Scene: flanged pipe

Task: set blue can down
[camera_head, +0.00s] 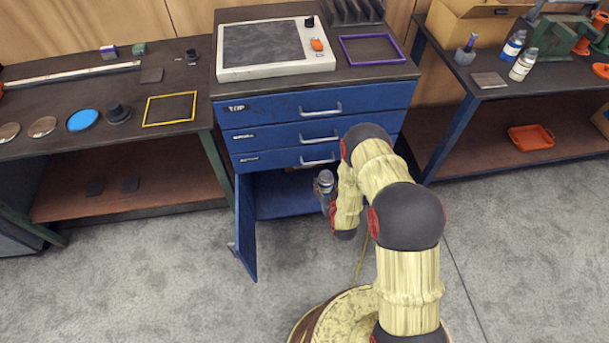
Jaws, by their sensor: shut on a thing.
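My arm reaches down in front of the blue cabinet (240,170). My gripper (327,190) is at the open lower compartment (275,194), in front of its opening. It is shut on a small can (325,178) with a pale top and a bluish side, held roughly upright. The fingers and lower part of the can are small and partly hidden by my wrist, so I cannot tell whether the can touches the compartment floor.
The compartment's blue door (245,228) stands open on the left. Three drawers (320,125) above are shut. A tablet-like panel (275,48) covers much of the cabinet top.

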